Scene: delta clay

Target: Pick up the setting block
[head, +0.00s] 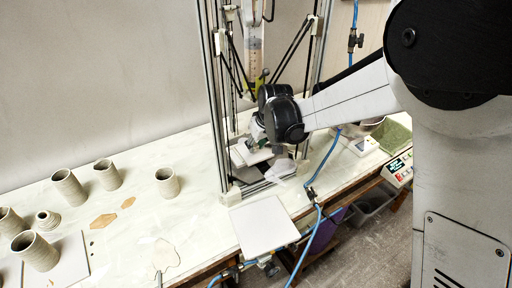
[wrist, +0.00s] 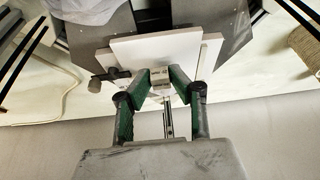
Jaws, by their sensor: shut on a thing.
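The setting block (wrist: 160,74) is a small pale block seen between the two fingertips in the wrist view. My gripper (wrist: 160,80) has dark green fingers and is shut on the block from both sides. A square white plate (wrist: 155,48) lies just beyond the block, and I cannot tell whether they touch. In the head view my gripper (head: 257,138) is inside the frame of the delta clay printer, at the plate. The block cannot be made out there.
The printer's metal posts (head: 216,110) stand close around my gripper, with its clay tube (head: 254,45) above. A white tile (head: 264,226) lies in front. Several ribbed clay cups, including one upright cup (head: 168,182), stand left. A blue hose (head: 318,215) hangs at the front edge.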

